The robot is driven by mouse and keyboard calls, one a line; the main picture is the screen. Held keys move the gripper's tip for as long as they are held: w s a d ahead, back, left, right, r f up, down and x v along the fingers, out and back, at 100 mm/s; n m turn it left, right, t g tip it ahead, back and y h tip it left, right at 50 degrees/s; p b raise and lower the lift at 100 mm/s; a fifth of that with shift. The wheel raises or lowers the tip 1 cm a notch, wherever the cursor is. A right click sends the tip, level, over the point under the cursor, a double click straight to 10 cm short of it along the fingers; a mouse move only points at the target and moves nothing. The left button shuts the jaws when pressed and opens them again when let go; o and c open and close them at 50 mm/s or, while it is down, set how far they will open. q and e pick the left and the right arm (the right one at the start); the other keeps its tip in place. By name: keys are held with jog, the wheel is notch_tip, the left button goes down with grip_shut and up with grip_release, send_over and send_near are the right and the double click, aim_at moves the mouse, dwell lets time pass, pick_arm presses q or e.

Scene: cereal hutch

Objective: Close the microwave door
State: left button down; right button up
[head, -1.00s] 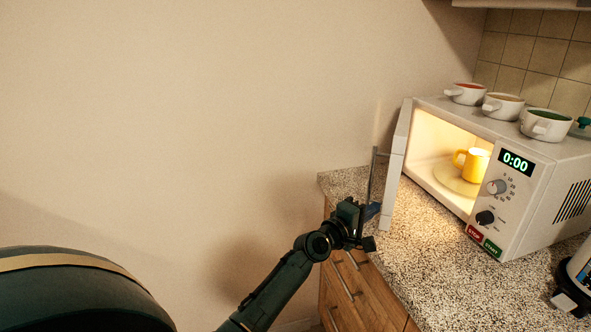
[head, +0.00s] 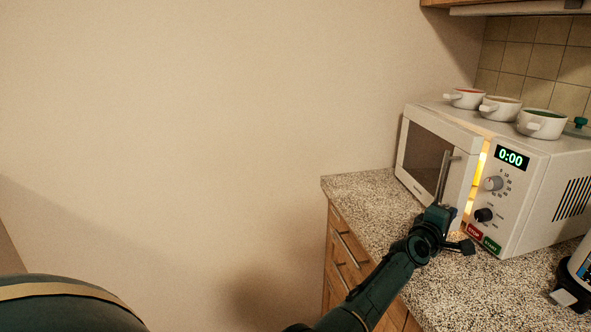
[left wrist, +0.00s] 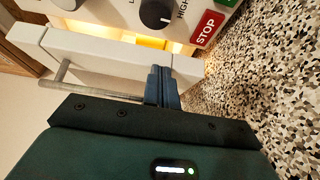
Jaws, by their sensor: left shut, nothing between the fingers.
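The white microwave (head: 540,170) stands on the counter. Its door (head: 424,160) is ajar, nearly closed, with a lit gap between its handle-side edge and the control panel. The silver door handle (head: 446,178) shows upright. My left gripper (head: 440,212) is shut and empty at the lower handle end of the door. In the left wrist view, the shut fingers (left wrist: 162,85) are against or very near the door's outer face, beside the handle bar (left wrist: 62,72). The yellow mug (head: 479,170) inside is mostly hidden by the door. My right gripper is not in view.
Three white bowls (head: 500,108) sit on top of the microwave. A dark-based appliance (head: 570,290) stands at the right on the speckled counter (head: 350,185). Wooden drawers (head: 345,250) with bar handles are below. The plain wall fills the left.

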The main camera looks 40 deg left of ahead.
pick_arm(q)
jog(key=shift+w+d+n+y, duration=0.5)
jog(key=shift+w+d+y, duration=0.3)
jog(key=shift+w+d, duration=0.15)
jog(key=shift+s, duration=0.2)
